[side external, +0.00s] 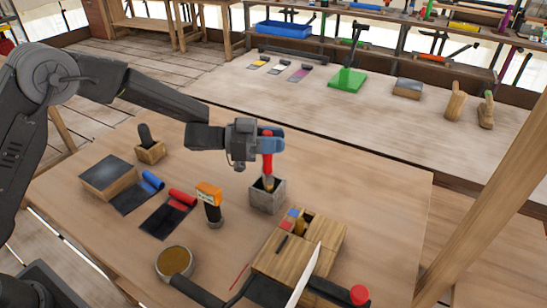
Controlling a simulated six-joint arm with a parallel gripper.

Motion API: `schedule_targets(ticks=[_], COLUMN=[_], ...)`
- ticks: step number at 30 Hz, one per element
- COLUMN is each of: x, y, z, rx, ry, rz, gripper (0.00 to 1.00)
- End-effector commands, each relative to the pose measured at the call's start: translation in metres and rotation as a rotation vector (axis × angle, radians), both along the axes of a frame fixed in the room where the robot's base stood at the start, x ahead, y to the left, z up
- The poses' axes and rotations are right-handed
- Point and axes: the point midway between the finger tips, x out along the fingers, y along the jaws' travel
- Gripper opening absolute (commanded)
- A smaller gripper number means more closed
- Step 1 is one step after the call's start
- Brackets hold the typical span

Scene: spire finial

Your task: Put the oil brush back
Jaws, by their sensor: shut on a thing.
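The oil brush (267,168) appears to be the red-handled tool held upright under my gripper (266,143). My gripper is shut on the upper part of its red handle. The brush's lower, tan-coloured end is at the mouth of a grey, open-topped square holder (267,201) on the table. The tip is hidden by the holder's rim, and I cannot tell whether it touches the bottom.
A wooden box (287,262) with small items stands in front, close to the holder. A black tool with an orange top (209,204) stands to the left. A round tin (174,263) and red roll (182,197) lie nearby. The table right of the holder is clear.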

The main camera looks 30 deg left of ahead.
Motion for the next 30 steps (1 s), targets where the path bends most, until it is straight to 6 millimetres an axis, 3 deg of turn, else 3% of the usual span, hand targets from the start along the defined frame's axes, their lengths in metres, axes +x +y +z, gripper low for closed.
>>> schedule_targets(ticks=[10, 21, 22, 30], x=[0.000, 0.000, 0.000, 0.000], y=[0.000, 0.000, 0.000, 0.000], z=[-0.038, -0.042, -0.042, -0.042], rx=[0.000, 0.000, 0.000, 0.000], ry=[0.000, -0.001, 0.000, -0.001], rz=[0.001, 0.000, 0.000, 0.000], gripper=[0.00, 0.00, 0.28, 0.53])
